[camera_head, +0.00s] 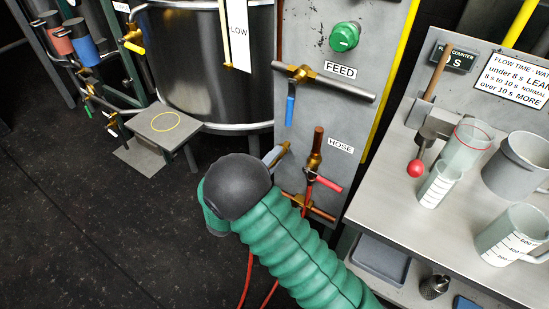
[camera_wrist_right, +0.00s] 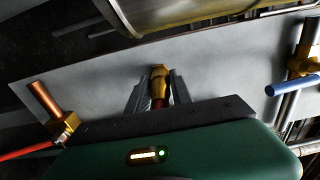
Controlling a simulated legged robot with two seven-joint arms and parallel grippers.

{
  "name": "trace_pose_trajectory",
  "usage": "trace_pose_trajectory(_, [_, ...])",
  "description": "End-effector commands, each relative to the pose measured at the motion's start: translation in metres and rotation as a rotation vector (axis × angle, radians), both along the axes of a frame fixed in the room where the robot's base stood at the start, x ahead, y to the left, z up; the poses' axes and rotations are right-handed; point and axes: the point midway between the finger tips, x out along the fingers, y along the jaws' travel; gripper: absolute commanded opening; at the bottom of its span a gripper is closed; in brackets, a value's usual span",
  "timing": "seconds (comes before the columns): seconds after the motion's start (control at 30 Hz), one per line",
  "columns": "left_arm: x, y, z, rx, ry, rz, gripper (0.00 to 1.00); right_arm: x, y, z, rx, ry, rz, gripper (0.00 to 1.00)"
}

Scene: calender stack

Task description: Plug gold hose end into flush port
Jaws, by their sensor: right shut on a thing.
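The gold hose end (camera_wrist_right: 159,80) sits between the two fingers of my right gripper (camera_wrist_right: 158,92), which is shut on it. In the head view my right gripper (camera_head: 277,154) reaches up beside the grey panel (camera_head: 305,93), left of the HOSE label, with a bit of gold at its tips. My left gripper is not in view.
The FEED valve (camera_head: 303,75) with a blue handle is above on the panel. A steel tank (camera_head: 205,60) stands left, with a small platform (camera_head: 165,123) before it. A bench (camera_head: 400,200) with jugs (camera_head: 512,235) and a hammer-like tool is right. The dark floor is clear at left.

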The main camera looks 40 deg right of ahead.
Motion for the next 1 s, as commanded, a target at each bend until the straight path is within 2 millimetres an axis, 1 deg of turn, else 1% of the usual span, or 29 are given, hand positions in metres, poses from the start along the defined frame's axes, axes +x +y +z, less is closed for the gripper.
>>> trace_pose_trajectory(0.37, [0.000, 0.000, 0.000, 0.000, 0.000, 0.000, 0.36, -0.002, 0.003, -0.002, 0.002, 0.002, 0.001, 0.00])
trace_pose_trajectory(1.0, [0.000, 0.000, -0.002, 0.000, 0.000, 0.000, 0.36, -0.013, 0.031, -0.001, 0.002, 0.002, 0.001, 0.00])
